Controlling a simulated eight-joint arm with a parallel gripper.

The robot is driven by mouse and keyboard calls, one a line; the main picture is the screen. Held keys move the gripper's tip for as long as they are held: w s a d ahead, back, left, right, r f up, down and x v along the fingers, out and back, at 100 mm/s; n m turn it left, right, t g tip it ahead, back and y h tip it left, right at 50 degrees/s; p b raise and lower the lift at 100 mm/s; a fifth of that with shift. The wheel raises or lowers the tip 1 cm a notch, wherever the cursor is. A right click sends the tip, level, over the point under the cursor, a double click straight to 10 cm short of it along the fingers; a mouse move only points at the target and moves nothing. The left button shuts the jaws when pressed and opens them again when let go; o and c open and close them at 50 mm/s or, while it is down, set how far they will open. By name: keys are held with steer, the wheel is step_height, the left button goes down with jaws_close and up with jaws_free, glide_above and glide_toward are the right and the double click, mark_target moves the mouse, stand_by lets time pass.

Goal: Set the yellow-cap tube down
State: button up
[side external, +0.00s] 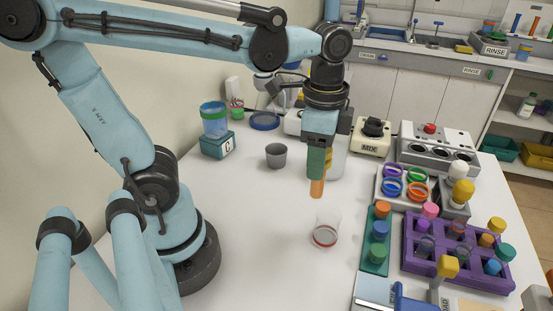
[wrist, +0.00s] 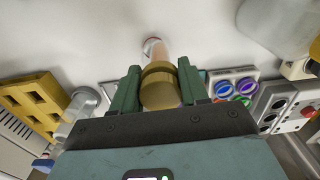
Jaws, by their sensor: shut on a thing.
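The yellow-cap tube, with an orange-brown body (side external: 317,188), hangs upright from my gripper (side external: 320,158) over the white table, left of the racks. In the wrist view, the two green fingers of my gripper (wrist: 158,88) are shut on its yellow cap (wrist: 160,90). The tube body (wrist: 154,50) points away from the camera toward the white surface. In the side view the fingers hide most of the cap. The tube's lower end appears above the table, but the exact gap cannot be told.
A clear beaker with a red ring (side external: 326,236) stands in front of the tube; a grey cup (side external: 276,155) is to its left. A purple rack (side external: 415,266), green rack (side external: 374,266), ring-topped holder (side external: 383,202) and MIX device (side external: 371,140) stand right.

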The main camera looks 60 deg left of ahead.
steer(key=s+d+f+m, duration=0.1)
steer(key=s+d+m, duration=0.6)
steer(key=d+m, duration=0.5)
steer(key=shift+s+f, duration=0.15)
steer(key=shift+f, duration=3.9)
steer(key=shift+f, duration=0.1)
steer(key=o, duration=1.1)
